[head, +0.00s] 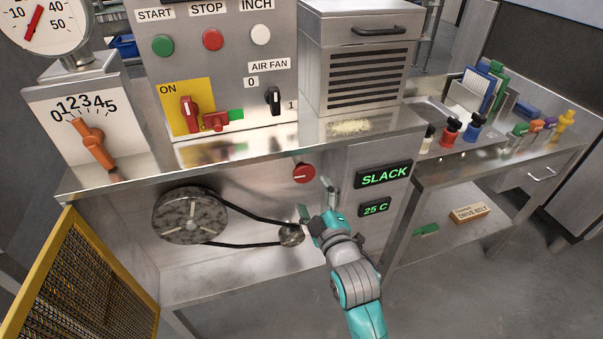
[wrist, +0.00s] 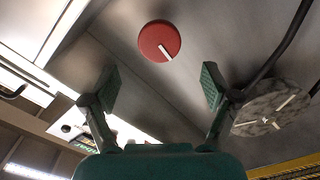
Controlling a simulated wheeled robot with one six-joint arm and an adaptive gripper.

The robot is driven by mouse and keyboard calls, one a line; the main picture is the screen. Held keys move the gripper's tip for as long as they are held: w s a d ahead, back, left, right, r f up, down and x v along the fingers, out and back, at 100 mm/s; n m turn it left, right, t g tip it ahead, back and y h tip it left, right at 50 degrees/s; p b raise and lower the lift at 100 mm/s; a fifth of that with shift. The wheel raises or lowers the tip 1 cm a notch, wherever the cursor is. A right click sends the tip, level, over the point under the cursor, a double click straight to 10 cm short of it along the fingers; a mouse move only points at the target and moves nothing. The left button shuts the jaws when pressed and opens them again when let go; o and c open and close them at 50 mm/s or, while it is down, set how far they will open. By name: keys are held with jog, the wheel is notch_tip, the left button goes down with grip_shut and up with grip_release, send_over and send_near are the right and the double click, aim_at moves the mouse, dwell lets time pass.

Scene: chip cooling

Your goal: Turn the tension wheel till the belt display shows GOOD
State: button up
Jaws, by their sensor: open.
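The red tension wheel (head: 304,173) is a round knob with a white mark on the panel under the bench top. In the wrist view the wheel (wrist: 160,41) sits beyond my fingertips, roughly midway between them. My gripper (head: 317,200) is open and empty, just below and right of the wheel in the head view; its two fingers (wrist: 160,85) stand apart from the wheel. The belt display (head: 384,174) reads SLACK in green. The black drive belt (head: 250,217) runs between a large grey pulley (head: 190,216) and a small pulley (head: 291,235).
A second display (head: 375,207) reads 25 C. A yellow mesh guard (head: 75,285) stands at the left. A control panel (head: 215,60) and a vented metal box (head: 360,60) stand on the bench. A drive belt box (head: 470,213) lies on the lower shelf at right.

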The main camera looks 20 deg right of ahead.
aim_at(306, 175)
jog(key=w, duration=0.8)
jog(key=shift+w, duration=0.25)
jog(key=c, duration=1.2)
jog(key=shift+o, duration=0.2)
jog(key=shift+m, duration=0.3)
jog(key=m, duration=0.4)
jog(key=shift+d+m, duration=0.1)
jog(key=shift+m, duration=0.2)
jog(key=m, duration=1.1)
jog(key=shift+d, duration=0.1)
jog(key=m, duration=0.5)
